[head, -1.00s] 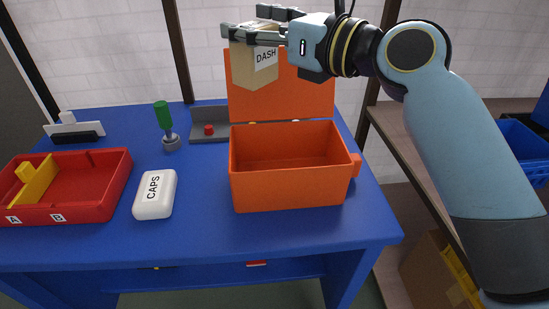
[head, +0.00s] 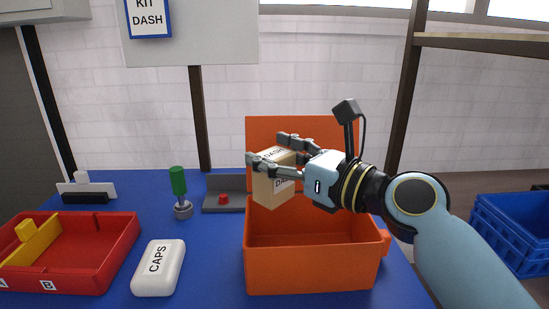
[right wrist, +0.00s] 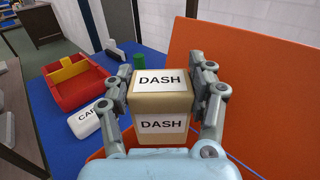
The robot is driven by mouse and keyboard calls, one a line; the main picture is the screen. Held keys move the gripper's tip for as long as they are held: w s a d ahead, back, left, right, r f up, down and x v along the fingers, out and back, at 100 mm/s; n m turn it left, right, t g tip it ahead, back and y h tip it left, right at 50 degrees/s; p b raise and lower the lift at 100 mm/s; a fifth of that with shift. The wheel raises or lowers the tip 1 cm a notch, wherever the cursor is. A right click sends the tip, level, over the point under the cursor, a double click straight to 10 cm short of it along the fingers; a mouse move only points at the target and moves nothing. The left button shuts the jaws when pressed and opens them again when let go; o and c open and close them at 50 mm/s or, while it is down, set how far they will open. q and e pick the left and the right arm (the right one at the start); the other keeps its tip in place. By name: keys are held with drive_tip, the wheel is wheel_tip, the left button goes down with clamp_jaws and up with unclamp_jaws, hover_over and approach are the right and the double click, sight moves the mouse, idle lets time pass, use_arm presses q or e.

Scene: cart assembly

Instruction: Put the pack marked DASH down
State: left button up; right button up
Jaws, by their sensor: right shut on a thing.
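The tan pack marked DASH (head: 271,190) is held between the fingers of my right gripper (head: 268,151). In the right wrist view, the pack (right wrist: 161,106) sits between both fingers with DASH labels on two faces. An orange box (head: 313,271) with its lid (head: 339,138) standing open is on the blue table. In the head view the pack shows in front of the lid, over the left rear of the box opening. Its exact height above the box is hard to tell. My left gripper is not in view.
A white CAPS pack (head: 158,268) lies left of the box. A red tray (head: 92,274) with a yellow divider (head: 35,243) is at far left. A green-handled tool (head: 178,183) and a grey holder with a red button (head: 223,199) stand behind. A KIT DASH sign (head: 149,17) hangs above.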

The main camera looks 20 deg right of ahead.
drive_tip(key=shift+f, duration=0.3)
drive_tip(key=o, duration=1.3)
drive_tip(key=shift+r, duration=0.15)
drive_tip(key=shift+r, duration=0.3)
drive_tip(key=v, duration=1.2)
drive_tip(key=shift+s+f, duration=0.1)
